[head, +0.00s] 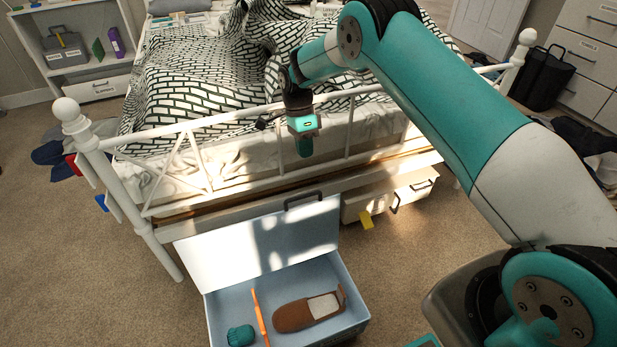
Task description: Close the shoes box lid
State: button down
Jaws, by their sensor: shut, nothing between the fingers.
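The shoes box (345,284) is pale blue and stands on the carpet in front of the bed, at the bottom middle of the head view. Its lid (225,248) is open and stands tilted up at the back, with a dark handle (303,198) at its top edge. Inside lie a brown shoe (292,316), an orange stick-like thing (258,312) and a teal lump (241,335). My gripper (305,148) is shut and empty. It points down above and behind the lid in the picture, by the bed's foot rail, apart from the lid.
The white metal bed frame (185,132) stands right behind the lid. A white drawer box (410,197) with a yellow tag (366,220) sits under the bed to the right. Carpet is clear left of the box. A black bag (545,78) stands at the far right.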

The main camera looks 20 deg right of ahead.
jog(key=b+x, duration=0.1)
jog(key=x, duration=0.9)
jog(key=shift+b, duration=0.4)
